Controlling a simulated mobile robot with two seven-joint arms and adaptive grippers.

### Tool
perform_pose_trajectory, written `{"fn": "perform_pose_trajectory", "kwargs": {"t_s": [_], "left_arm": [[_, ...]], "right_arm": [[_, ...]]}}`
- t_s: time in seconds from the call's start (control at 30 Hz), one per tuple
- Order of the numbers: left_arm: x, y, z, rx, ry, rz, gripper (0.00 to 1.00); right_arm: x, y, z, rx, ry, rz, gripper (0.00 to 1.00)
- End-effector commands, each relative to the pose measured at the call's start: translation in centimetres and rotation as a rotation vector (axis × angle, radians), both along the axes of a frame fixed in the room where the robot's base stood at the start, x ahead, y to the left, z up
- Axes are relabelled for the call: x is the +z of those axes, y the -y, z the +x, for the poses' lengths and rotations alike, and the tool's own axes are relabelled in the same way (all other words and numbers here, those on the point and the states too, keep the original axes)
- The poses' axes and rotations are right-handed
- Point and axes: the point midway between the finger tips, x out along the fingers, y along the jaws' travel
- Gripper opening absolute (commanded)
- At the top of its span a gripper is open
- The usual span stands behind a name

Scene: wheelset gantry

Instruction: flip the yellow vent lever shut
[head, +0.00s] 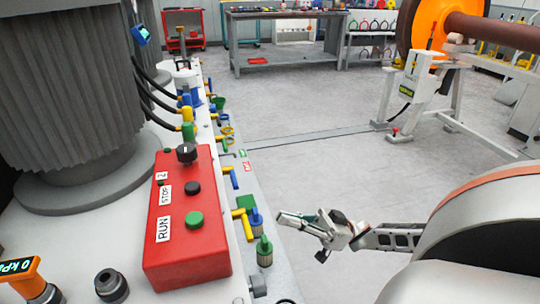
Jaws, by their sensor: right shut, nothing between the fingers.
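A bent yellow lever (247,228) sits on the edge of the white machine bed, right of the red control box. One leg of it points left and the other points toward the camera. I cannot tell for sure that it is the vent lever, as other yellow parts line this edge. My right gripper (290,219) is shut and empty, to the right of the lever and apart from it, past the green and blue knurled fittings. My left gripper is not in view.
The red control box (186,222) with RUN and STOP buttons stands left of the lever. A blue fitting (256,221) and a green fitting (264,250) stand close to its right. Open floor (320,165) lies beyond.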

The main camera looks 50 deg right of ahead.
Motion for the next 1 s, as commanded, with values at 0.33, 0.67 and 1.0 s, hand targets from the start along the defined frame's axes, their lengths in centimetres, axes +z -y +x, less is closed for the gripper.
{"fn": "perform_pose_trajectory", "kwargs": {"t_s": [0.33,0.67,1.0], "left_arm": [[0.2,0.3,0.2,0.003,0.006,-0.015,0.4],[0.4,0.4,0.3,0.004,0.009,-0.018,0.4],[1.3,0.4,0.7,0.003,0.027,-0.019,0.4]], "right_arm": [[-1.4,2.1,-1.3,0.001,0.002,-0.001,0.0],[-1.3,2.1,-1.3,0.001,0.003,-0.001,0.0],[-0.3,2.1,-1.1,0.001,0.019,0.0,0.0]]}}
